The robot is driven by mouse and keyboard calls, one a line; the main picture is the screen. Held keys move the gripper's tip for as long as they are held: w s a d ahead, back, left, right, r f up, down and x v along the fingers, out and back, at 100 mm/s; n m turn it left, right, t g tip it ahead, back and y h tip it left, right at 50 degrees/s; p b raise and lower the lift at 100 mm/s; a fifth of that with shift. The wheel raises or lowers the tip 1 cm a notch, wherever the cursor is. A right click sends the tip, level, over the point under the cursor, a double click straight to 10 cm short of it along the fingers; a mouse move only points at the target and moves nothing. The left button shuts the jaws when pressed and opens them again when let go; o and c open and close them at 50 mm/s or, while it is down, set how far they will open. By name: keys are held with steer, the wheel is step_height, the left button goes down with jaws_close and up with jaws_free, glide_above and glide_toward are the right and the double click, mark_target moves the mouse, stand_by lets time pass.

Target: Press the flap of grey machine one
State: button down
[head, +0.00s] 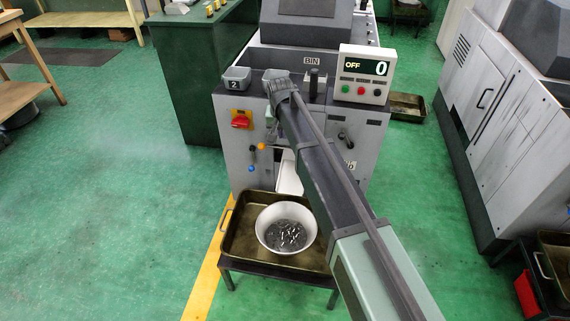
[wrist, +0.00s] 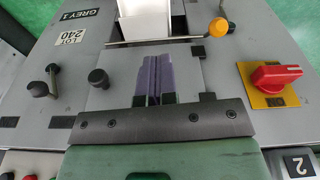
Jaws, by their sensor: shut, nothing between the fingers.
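Grey machine one (head: 236,152) stands in the middle of the head view, its front partly hidden by my arm. In the wrist view its panel carries the label GREY 1 (wrist: 80,15). A lighter grey plate, which looks like the flap (wrist: 190,68), lies below a white chute (wrist: 146,22) and a thin dark rod. My gripper (wrist: 154,62) shows as two purple fingers, shut and empty, in front of this plate. I cannot tell whether the fingertips touch it. In the head view the fingers are hidden behind my arm.
A red switch (wrist: 277,75) and an orange knob (wrist: 218,27) are to the right in the wrist view; dark knobs are to the left. A display (head: 364,73) reads OFF 0. A white bowl (head: 263,239) of metal pieces sits in a tray (head: 236,228) below.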

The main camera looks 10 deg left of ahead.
mark_target(285, 158)
steer(key=shift+w+r+m, duration=0.2)
steer(key=shift+w+m, duration=0.15)
steer(key=shift+m, duration=0.15)
steer(key=shift+d, duration=0.1)
steer(key=f+b, duration=0.4)
steer(key=w+f+b, duration=0.1)
steer(key=f+b, duration=0.4)
steer(key=w+f+b, duration=0.1)
steer(key=f+b, duration=0.4)
steer(key=shift+w, duration=0.2)
steer(key=shift+r, duration=0.1)
